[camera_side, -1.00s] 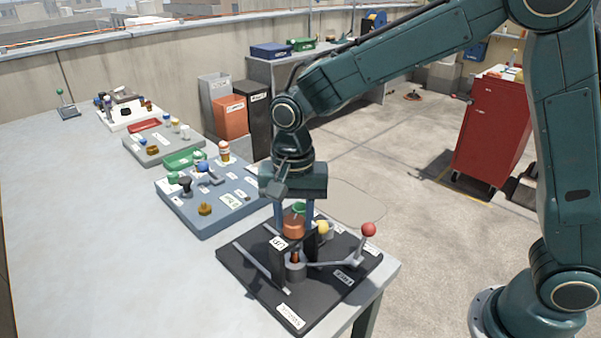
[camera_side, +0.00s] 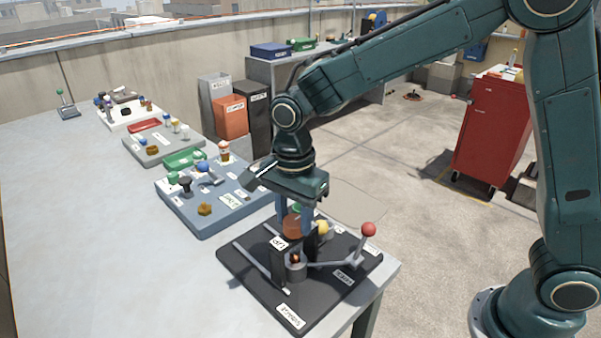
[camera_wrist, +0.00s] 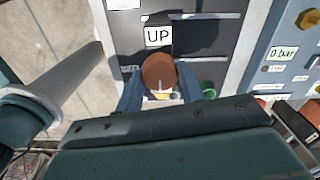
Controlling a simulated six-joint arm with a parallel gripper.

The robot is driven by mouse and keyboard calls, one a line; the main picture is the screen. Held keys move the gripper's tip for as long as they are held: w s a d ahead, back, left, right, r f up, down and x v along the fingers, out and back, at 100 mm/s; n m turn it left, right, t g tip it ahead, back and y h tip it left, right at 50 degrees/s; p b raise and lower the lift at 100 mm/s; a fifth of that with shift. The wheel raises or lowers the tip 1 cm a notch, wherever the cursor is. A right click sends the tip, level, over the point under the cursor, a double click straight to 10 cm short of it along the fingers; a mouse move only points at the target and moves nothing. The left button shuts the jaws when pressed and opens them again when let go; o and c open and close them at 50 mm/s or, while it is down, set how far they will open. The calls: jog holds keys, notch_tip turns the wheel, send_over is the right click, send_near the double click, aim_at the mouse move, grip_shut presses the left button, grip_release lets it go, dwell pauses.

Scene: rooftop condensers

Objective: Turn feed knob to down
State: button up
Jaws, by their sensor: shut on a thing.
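The feed knob seems to be the round orange-brown knob (camera_side: 292,226) on the black panel (camera_side: 262,290). It also shows in the wrist view (camera_wrist: 158,70), just below a white label reading UP (camera_wrist: 158,36). My gripper (camera_side: 300,222) points down over the panel and is shut on this knob. In the wrist view its two blue fingers (camera_wrist: 160,88) sit on either side of the knob. A pale mark shows on the knob's lower edge, partly hidden by the gripper. No DOWN label can be read.
A lever with a red ball (camera_side: 368,229) stands right of my gripper, and a yellow knob (camera_side: 322,227) is close beside it. A blue-grey panel (camera_side: 205,222) with several controls lies behind to the left. The front left of the table (camera_side: 100,260) is clear.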

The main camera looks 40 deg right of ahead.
aim_at(294, 220)
jog(key=o, duration=1)
jog(key=shift+r, duration=0.2)
notch_tip(294, 220, up, 14)
jog(key=shift+f, duration=0.25)
